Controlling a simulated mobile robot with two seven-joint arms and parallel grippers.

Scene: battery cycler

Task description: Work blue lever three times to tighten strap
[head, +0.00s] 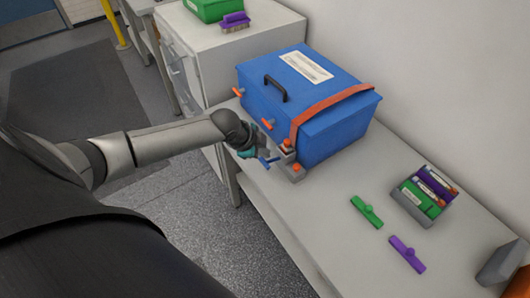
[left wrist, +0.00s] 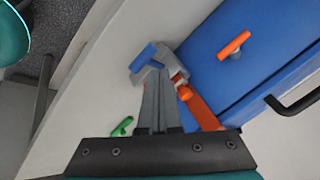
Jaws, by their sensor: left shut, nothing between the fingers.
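The blue lever (head: 271,161) sits on a grey ratchet (head: 293,167) at the front of the blue box (head: 335,133). The orange strap (head: 330,101) runs from the ratchet over the box lid. My left gripper (head: 257,157) is at the lever's left side in the head view. In the left wrist view its fingers (left wrist: 157,95) are together, over the ratchet (left wrist: 160,66), with the blue lever (left wrist: 143,57) just beyond the tips. I cannot tell whether the fingers touch the lever. My right gripper is not in view.
A grey tray (head: 409,211) with green and purple items stands right of the box. A green clip (head: 367,212) and a purple clip (head: 407,254) lie on the bench (head: 330,225). A cabinet (head: 210,50) stands behind. Orange latches (head: 267,124) stick out from the box front.

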